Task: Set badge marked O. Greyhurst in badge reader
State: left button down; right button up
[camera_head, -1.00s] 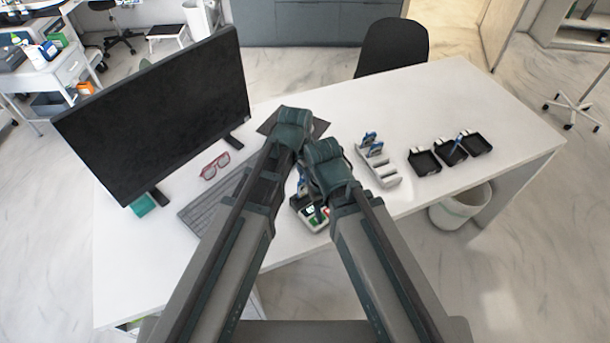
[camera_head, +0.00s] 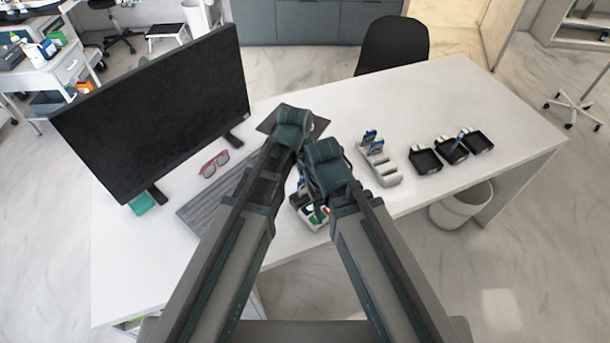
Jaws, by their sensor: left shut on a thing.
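My left gripper (camera_head: 301,176) shows only in part between my two forearms, low over the desk. It is shut on a small blue-and-white badge (camera_head: 302,187), mostly hidden by the arms; its name cannot be read. Just below it is a light device with green and red patches (camera_head: 313,214), which looks like the badge reader. I cannot tell whether the badge touches it. My right gripper is hidden behind its own wrist and forearm. A pale slotted rack (camera_head: 385,171) right of my arms holds blue-and-white badges (camera_head: 370,139) at its far end.
Several black trays (camera_head: 425,161) stand right of the rack, one with a blue item. A monitor (camera_head: 150,115), keyboard (camera_head: 215,200) and red glasses (camera_head: 214,164) are at the left. A dark mat (camera_head: 315,122) lies behind my wrists. The desk (camera_head: 480,100) is clear at the back right.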

pick_arm(q)
jog(key=shift+f+b, duration=1.5)
dwell(0.8)
jog(key=c, duration=0.7)
grip_release()
jog(key=shift+o, duration=0.2)
jog(key=shift+o, duration=0.9)
jog(key=shift+r, duration=0.1)
jog(key=shift+r+p, duration=3.45)
jog(key=shift+p, duration=0.15)
